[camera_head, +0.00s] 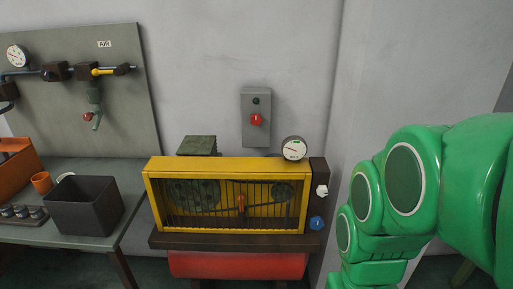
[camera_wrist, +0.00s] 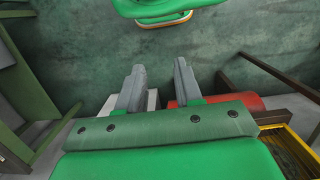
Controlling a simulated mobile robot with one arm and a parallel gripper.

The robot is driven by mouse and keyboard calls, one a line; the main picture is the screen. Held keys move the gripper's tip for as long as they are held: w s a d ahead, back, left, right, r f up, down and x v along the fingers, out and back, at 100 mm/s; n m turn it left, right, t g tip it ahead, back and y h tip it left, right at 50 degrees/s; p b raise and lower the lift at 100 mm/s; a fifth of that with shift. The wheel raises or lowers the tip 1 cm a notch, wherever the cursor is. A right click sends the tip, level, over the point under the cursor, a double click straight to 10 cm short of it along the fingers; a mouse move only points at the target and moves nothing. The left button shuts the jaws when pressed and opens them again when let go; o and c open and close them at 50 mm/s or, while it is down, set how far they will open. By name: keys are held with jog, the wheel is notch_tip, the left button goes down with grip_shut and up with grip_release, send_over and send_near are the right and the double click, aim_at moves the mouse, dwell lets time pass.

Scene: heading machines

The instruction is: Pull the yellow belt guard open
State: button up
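The yellow belt guard (camera_head: 225,165) is a barred yellow cage on the front of the machine in the middle of the head view. Pulleys and a belt show behind its bars, and the guard looks closed. An orange-brown handle (camera_head: 240,203) sits at the middle of its bars. In the wrist view a corner of yellow frame (camera_wrist: 295,135) shows at the lower right. My gripper (camera_wrist: 158,85) has its two grey fingers apart with nothing between them. It is away from the guard; in the head view it is not visible, only my green arm at the right.
A red tank (camera_head: 238,265) is under the machine; its red end (camera_wrist: 235,107) shows in the wrist view. A gauge (camera_head: 293,148), a white knob (camera_head: 322,190) and a blue knob (camera_head: 317,223) are at the machine's right. A bench with a dark bin (camera_head: 85,205) stands left.

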jog(key=w+d+f+n+g+h, duration=0.1)
jog(key=w+f+n+h, duration=0.2)
jog(key=w, duration=1)
jog(key=w+f+n+g+h, duration=0.1)
jog(key=w+n+h, duration=0.3)
jog(key=w, duration=1)
jog(key=w+a+f+n+t+h, duration=0.45)
jog(key=w+a+f+n, duration=0.25)
jog(key=w, duration=0.2)
jog(key=w+a+f+n+t+h, duration=0.3)
jog(key=w+a+f+n+h, duration=0.35)
jog(key=w+f, duration=0.2)
send_over(286, 223)
jog(key=shift+w+d+r, duration=0.15)
jog(key=shift+w+r, duration=0.15)
jog(key=shift+r, duration=0.05)
grip_shut()
